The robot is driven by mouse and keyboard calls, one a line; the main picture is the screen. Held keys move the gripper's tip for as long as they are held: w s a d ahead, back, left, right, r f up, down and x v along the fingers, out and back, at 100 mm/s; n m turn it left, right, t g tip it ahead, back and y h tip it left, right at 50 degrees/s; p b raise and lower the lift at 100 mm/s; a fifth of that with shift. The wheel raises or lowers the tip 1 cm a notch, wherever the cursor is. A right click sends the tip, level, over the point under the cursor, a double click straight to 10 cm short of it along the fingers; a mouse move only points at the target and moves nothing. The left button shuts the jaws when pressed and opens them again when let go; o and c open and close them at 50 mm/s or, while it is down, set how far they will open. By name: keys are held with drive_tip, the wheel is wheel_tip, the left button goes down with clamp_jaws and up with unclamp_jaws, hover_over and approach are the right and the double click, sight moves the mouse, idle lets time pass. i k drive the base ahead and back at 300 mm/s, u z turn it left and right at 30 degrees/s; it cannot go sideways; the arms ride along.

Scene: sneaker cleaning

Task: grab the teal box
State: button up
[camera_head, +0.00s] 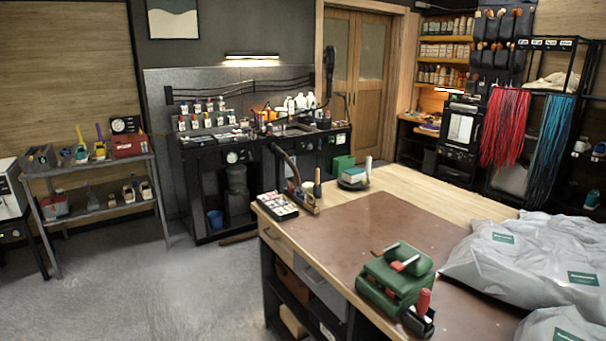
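A small box with a teal side and a pale top (354,174) sits on a low dark round base at the far end of the wooden workbench (440,192). A pale upright bottle-like thing stands right beside it on its right. A larger green box (343,162) shows behind the bench, lower than the bench top, by the double doors. My gripper is not in view.
A tray of small items (277,206) and a dark curved tool stand left of the teal box. A green machine with red handles (397,278) is at the bench's near edge. Grey bags (520,260) cover the right side. The floor at left (170,285) is clear.

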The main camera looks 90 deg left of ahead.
sight(355, 175)
drive_tip(key=u, duration=1.4)
drive_tip(key=k, duration=0.15)
drive_tip(key=u, duration=1.5)
drive_tip(key=k, duration=0.9)
drive_tip(key=z, duration=0.15)
drive_tip(key=i, duration=0.95)
drive_tip(key=u, duration=0.1)
drive_tip(key=k, duration=1.25)
drive_tip(key=u, duration=0.4)
drive_tip(key=i, duration=2.05)
drive_tip(key=u, duration=0.25)
